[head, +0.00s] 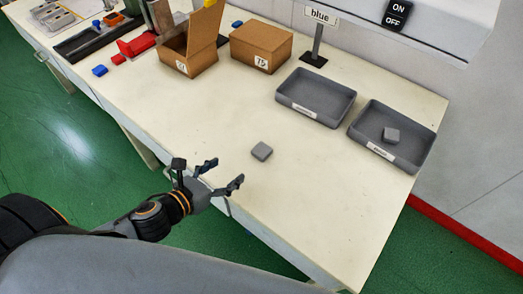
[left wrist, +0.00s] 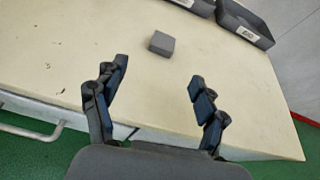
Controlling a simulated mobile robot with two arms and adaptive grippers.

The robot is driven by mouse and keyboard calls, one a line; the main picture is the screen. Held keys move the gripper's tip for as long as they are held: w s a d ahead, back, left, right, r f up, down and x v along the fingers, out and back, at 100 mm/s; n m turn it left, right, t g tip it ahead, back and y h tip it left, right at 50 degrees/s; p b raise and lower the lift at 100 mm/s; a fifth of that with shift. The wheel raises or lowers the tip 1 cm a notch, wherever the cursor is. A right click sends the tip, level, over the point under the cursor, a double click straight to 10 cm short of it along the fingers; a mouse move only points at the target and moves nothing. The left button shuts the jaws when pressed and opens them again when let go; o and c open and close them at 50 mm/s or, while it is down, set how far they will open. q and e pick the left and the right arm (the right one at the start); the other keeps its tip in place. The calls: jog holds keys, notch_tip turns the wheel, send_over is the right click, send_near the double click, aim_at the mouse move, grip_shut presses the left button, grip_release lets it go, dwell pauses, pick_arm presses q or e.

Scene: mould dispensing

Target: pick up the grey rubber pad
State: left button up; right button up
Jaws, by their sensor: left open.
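A small grey rubber pad (head: 262,151) lies flat on the cream table, clear of other things. It also shows in the left wrist view (left wrist: 162,43), ahead of the fingers and a little above the gap between them. My right gripper is not in view.
Two grey trays stand at the back right, the left one (head: 291,102) empty. An open cardboard box (head: 203,62), a closed box (head: 274,66) and a "blue" sign (head: 320,16) stand at the back. Small blue and red pieces lie at left. Table around the loose pad is bare.

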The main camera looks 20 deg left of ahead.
pick_arm(q)
jog(key=shift+s+d+m, duration=0.1)
jog(key=shift+d+m, duration=0.15)
jog(key=shift+m, duration=0.35)
jog(key=shift+d, duration=0.15)
send_near(259, 153)
jog(key=p+x, duration=0.1)
jog(key=x, duration=0.2)
jog(key=shift+w+d, duration=0.15)
jog(key=shift+w, duration=0.25)
jog(key=shift+p+x, duration=0.3)
jog(key=shift+x, duration=2.5)
jog(key=shift+s+f, duration=0.1)
jog(key=shift+c, duration=0.4)
jog(key=c, duration=1.2)
jog(key=shift+o, duration=0.2)
